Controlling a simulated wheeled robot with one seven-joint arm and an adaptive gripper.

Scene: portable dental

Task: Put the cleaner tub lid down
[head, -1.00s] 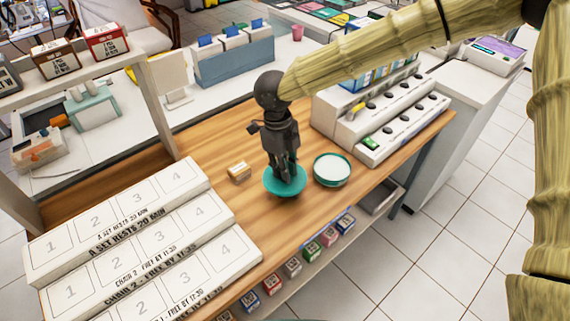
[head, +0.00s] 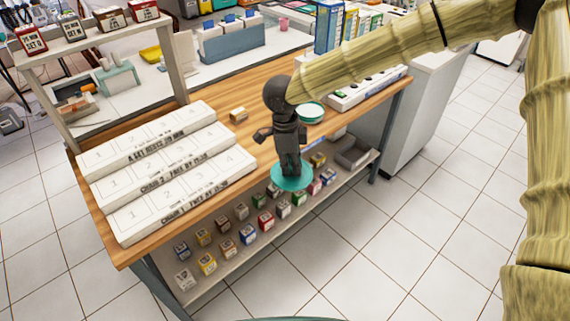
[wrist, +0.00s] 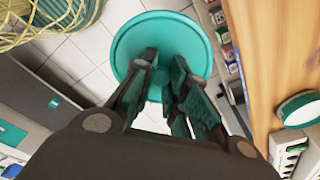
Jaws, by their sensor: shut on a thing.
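The teal round cleaner tub lid (head: 291,180) hangs under my gripper (head: 290,168), just off the front edge of the table in the head view. In the wrist view the lid (wrist: 128,42) looks like a shallow dish with a raised rim, with tiled floor around it. My gripper (wrist: 163,68) is shut on the lid; the fingers hide the exact grip point. The open cleaner tub (head: 311,113), teal with a white top, stands on the table behind my gripper. It also shows at the right of the wrist view (wrist: 302,110).
A switch unit (head: 365,88) stands at the back right. A lower shelf holds several small boxes (head: 247,234). Floor (head: 420,215) is clear at right.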

